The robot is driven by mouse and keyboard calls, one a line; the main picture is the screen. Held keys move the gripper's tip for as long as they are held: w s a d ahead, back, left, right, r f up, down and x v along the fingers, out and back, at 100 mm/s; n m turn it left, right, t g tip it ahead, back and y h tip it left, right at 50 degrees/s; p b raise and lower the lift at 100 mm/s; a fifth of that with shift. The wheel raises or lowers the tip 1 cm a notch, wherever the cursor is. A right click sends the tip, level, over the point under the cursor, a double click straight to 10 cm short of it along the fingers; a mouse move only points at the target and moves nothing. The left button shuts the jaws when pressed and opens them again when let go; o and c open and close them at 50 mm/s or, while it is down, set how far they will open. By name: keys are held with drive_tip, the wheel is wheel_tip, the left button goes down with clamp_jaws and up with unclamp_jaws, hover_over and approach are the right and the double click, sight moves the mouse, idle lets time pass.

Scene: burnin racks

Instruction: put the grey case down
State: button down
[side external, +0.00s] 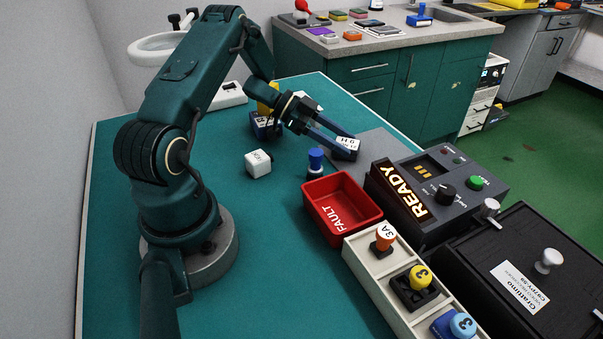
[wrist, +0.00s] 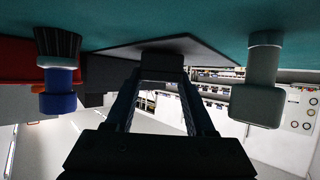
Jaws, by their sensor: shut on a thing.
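My gripper (side external: 340,142) reaches out over the near left corner of a flat grey plate (side external: 374,149). It is shut on a small grey case (side external: 346,153) with a white, dark-lettered label on top. In the wrist view the case (wrist: 163,58) is a dark block between the fingertips, in front of the grey plate (wrist: 120,48). The case is at or just above the plate; I cannot tell whether they touch. The fingers hide part of the case.
A blue-topped peg (side external: 316,160) stands left of the case, and the red FAULT tray (side external: 342,204) is in front. The READY console (side external: 436,190) is to the right. A white cube (side external: 258,163) lies on the green bench. A grey-green peg (wrist: 258,90) is nearby.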

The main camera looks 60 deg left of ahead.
drive_tip(key=shift+f, duration=0.2)
drive_tip(key=shift+c, duration=0.9)
unclamp_jaws()
